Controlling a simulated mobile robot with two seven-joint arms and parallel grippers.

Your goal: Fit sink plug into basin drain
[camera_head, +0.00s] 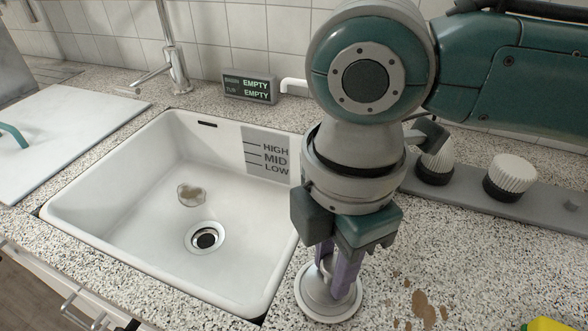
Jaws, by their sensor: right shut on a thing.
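The white basin (120,200) is set in the speckled counter at the left. Its round drain (206,238) is uncovered, with a dark opening inside a metal ring. My right gripper (338,276) points down over the counter just right of the basin. It is shut on the sink plug (315,302), a round grey metal disc with a raised rim. The fingers hide the middle of the plug. I cannot tell whether the plug touches the counter or is just above it. My left gripper is not in view.
A brownish stain (191,194) lies in the basin behind the drain. A tap (172,60) and a display reading EMPTY twice (249,87) stand behind it. Brush heads (510,177) sit on a grey strip at right. Brown spots (423,307) mark the counter. A yellow-green object (547,325) shows lower right.

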